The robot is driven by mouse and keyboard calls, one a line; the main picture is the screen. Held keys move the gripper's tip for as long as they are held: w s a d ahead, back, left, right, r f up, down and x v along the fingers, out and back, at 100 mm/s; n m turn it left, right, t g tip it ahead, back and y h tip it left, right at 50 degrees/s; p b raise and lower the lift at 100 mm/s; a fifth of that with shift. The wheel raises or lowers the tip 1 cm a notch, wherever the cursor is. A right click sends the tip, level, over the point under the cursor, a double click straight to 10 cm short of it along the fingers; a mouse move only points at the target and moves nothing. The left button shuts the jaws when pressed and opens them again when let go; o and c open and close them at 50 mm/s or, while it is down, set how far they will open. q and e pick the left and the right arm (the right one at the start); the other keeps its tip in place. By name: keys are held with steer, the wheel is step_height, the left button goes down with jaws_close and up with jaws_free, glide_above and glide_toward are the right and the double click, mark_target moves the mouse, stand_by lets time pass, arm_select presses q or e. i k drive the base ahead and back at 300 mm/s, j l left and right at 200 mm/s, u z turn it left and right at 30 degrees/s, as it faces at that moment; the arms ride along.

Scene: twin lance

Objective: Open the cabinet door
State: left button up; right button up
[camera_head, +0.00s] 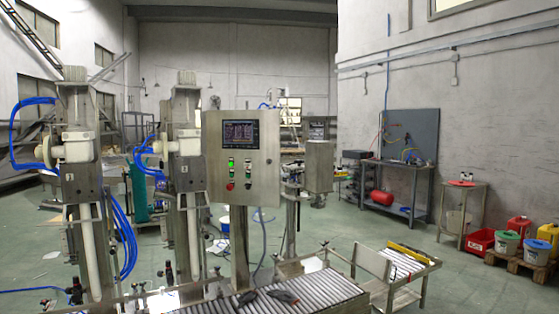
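A grey steel control cabinet (241,185) stands on a post in the middle of the view. Its front door carries a screen (240,135), a green button or light and a red knob below it, and small latches along its right edge. The door looks shut.
A roller conveyor (318,286) runs below the cabinet, with two small dark objects lying on it. Two tall steel machine columns (188,180) with blue hoses stand left of the cabinet. A smaller steel box (319,166) is behind right. Green floor (480,285) is open at right.

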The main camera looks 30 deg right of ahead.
mark_target(264, 182)
steer(key=i+l, duration=1.65)
steer(key=l, duration=0.15)
steer(key=i+l, duration=0.3)
steer(key=l, duration=0.15)
steer(key=i+l, duration=0.1)
steer(key=l, duration=0.25)
steer(key=i+l, duration=0.1)
steer(key=l, duration=0.3)
steer(key=i+l+u, duration=0.1)
steer(key=l, duration=2.5)
